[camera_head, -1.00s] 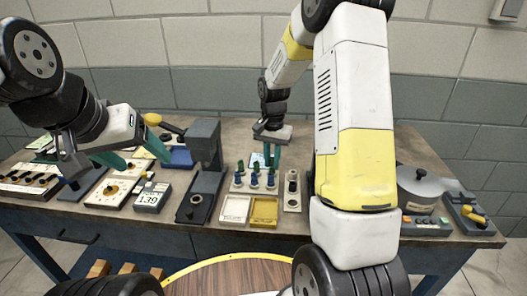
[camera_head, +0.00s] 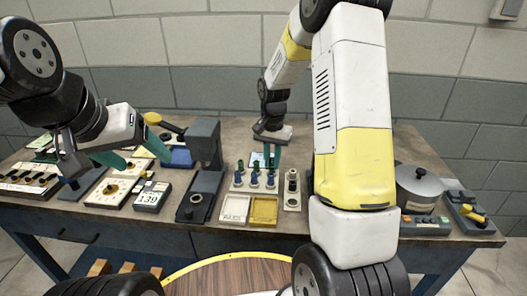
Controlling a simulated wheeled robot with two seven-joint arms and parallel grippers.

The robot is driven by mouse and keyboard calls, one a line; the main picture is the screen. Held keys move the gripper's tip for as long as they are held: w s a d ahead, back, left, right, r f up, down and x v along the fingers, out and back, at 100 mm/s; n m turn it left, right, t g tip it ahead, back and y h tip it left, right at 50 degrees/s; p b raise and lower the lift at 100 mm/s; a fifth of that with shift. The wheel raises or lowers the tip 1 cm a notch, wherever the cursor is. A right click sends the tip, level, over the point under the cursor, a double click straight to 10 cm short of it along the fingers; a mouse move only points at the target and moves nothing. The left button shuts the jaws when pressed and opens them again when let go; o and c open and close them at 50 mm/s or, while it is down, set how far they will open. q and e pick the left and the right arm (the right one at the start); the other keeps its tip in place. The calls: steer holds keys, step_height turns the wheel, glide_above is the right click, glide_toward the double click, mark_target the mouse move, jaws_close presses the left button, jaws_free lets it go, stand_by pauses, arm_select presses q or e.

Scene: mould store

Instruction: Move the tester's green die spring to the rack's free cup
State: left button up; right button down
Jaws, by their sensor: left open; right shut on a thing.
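The rack (camera_head: 239,187) is a pale block at the middle of the bench, with several blue-topped pieces standing in it. My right gripper (camera_head: 272,158) is over the rack's back right side, with green fingers pointing down. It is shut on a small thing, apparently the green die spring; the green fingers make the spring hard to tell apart. The tester (camera_head: 205,143) is a dark grey upright stand left of the rack, and no green spring shows on its base. My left gripper (camera_head: 128,160) is open and empty over the left of the bench. I cannot make out which rack cup is free.
A white tray (camera_head: 235,209) and a yellow tray (camera_head: 264,211) lie in front of the rack. A narrow pale block (camera_head: 292,193) stands to their right. A numbered grey box (camera_head: 151,197) is left of the tester. A lidded pot (camera_head: 418,189) stands at the right.

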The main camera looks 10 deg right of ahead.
steer(key=shift+f, duration=0.7)
stand_by(0.4)
steer(key=c, duration=1.3)
jaws_free()
steer(key=shift+o, duration=0.2)
steer(key=o, duration=0.4)
steer(key=shift+r, duration=3.75)
steer(key=shift+r, duration=0.1)
